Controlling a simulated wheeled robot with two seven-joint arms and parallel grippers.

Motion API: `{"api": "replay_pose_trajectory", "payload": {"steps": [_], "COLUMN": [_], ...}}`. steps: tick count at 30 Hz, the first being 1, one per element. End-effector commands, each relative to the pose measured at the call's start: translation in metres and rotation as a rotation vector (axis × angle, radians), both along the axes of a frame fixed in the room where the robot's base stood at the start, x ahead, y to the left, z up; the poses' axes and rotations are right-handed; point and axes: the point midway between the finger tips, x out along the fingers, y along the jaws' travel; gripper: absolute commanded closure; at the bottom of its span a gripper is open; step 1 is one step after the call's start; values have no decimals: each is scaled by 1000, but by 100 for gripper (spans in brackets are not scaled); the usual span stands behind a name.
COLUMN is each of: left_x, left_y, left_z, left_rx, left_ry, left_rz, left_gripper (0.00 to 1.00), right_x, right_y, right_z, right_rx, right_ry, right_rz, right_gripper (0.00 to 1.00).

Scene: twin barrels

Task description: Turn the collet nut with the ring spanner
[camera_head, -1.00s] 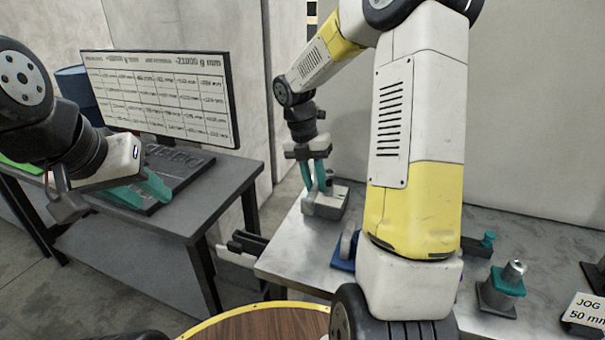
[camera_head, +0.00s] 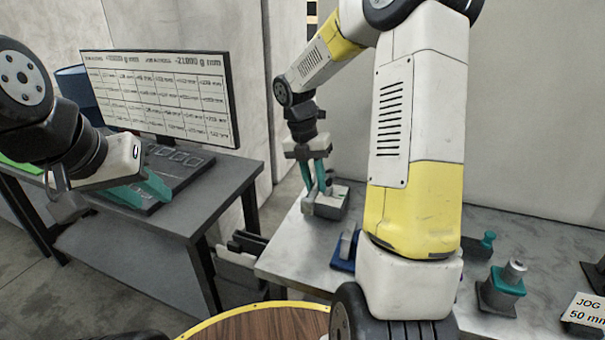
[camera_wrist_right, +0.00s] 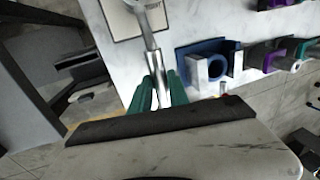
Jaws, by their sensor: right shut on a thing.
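My right gripper (camera_head: 318,190) reaches down over the far left part of the metal bench. In the right wrist view its teal fingers (camera_wrist_right: 158,98) are closed around a shiny metal shaft, which I take for the ring spanner (camera_wrist_right: 157,66). The shaft runs up to a pale rounded head at the top edge, cut off by the frame. In the head view a small grey block (camera_head: 333,206) is at the fingertips. I cannot pick out the collet nut for certain, or tell whether the spanner's ring is around it. My left gripper (camera_head: 143,192) is open and empty above the desk.
A blue holder (camera_wrist_right: 208,62) stands beside the spanner, with purple and green holders further right. A teal-collared fixture with a silver top (camera_head: 508,279) and a JOG sign (camera_head: 585,310) stand at the bench's right. A monitor (camera_head: 165,97) stands at left. A round wooden top (camera_head: 262,325) is in front.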

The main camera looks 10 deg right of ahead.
Motion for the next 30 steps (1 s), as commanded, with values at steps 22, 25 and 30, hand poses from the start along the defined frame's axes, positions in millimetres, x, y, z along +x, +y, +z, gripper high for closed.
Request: {"api": "replay_pose_trajectory", "payload": {"steps": [22, 25, 30], "left_x": [0, 0, 0], "left_y": [0, 0, 0], "left_z": [0, 0, 0], "left_rx": [0, 0, 0], "left_ry": [0, 0, 0], "left_rz": [0, 0, 0], "left_gripper": [64, 64, 64], "right_x": [0, 0, 0], "right_y": [0, 0, 0], "right_z": [-11, -12, -15], "right_rx": [-1, 0, -1], "right_ry": [-1, 0, 1], "right_rz": [0, 0, 0], "right_gripper": [100, 100, 100]}}
